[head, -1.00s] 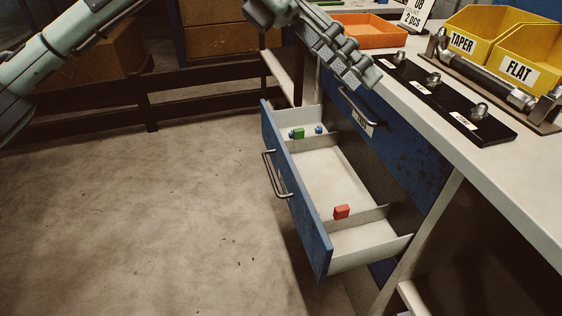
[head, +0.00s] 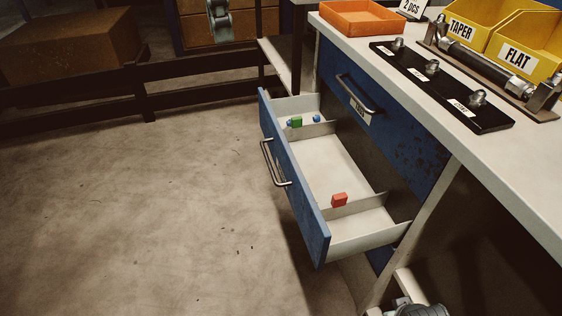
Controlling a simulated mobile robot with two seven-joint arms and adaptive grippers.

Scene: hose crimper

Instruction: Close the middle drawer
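The middle drawer (head: 318,235) is pulled well out of the blue workbench cabinet, with its blue front facing left. Its metal bar handle (head: 273,163) is on that front. Inside are a red block (head: 339,200), a green block (head: 296,122) and small blue pieces, between light dividers. A grey rounded part, perhaps of my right arm, shows at the bottom edge; no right gripper fingers can be made out.
The closed upper drawer (head: 395,135) has its handle (head: 357,95) sticking out above the open one. The benchtop (head: 490,165) holds an orange tray (head: 360,18), a black rack (head: 440,85) with fittings and yellow bins (head: 515,55). The floor (head: 150,220) left of the drawer is clear.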

